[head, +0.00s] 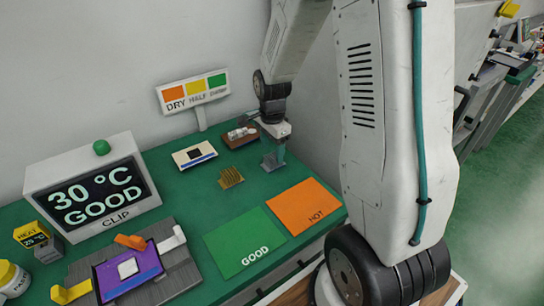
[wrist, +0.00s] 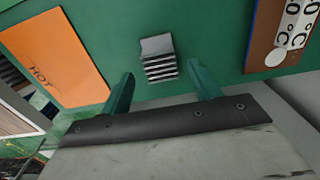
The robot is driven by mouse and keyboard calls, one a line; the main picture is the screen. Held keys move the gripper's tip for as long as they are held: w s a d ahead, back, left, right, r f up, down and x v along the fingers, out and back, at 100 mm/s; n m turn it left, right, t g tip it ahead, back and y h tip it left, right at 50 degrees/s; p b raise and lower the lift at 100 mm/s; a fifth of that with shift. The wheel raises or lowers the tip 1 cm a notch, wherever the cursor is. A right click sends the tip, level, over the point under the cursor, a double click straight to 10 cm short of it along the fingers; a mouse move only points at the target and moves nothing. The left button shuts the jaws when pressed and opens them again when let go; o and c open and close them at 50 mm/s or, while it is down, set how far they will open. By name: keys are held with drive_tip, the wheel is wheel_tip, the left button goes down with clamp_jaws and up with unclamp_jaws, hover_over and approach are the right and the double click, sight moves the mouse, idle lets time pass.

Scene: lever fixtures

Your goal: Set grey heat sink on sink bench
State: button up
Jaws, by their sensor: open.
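The grey heat sink (wrist: 158,60) is a small finned block on the green bench top (wrist: 110,22). In the wrist view it lies just beyond and between my fingertips. In the head view the grey heat sink (head: 269,162) shows below my gripper (head: 274,154), partly hidden by it. My gripper (wrist: 161,75) has two green fingers spread apart with nothing between them. The bench (head: 190,205) runs along the wall.
A gold finned heat sink (head: 231,177) stands left of my gripper. Beyond are a white card (head: 194,155) and a brown tray (head: 240,136). Green GOOD (head: 245,242) and orange HOT (head: 305,206) pads lie in front. A display (head: 92,188) and a purple board (head: 128,270) are left.

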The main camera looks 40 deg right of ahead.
sight(272, 157)
wheel_tip(272, 157, up, 7)
drive_tip(key=s+a+r+n, duration=0.7)
drive_tip(key=s+r+n, duration=0.1)
drive_tip(key=s+r, duration=0.35)
drive_tip(key=s+a+r+n, duration=0.2)
drive_tip(key=s+n, duration=0.3)
drive_tip(key=s, duration=0.1)
drive_tip(key=s+a+r+n+t, duration=0.1)
drive_tip(key=s+a+n, duration=0.1)
drive_tip(key=s+n, duration=0.3)
drive_tip(key=shift+s+r, duration=0.35)
drive_tip(key=shift+s, duration=0.8)
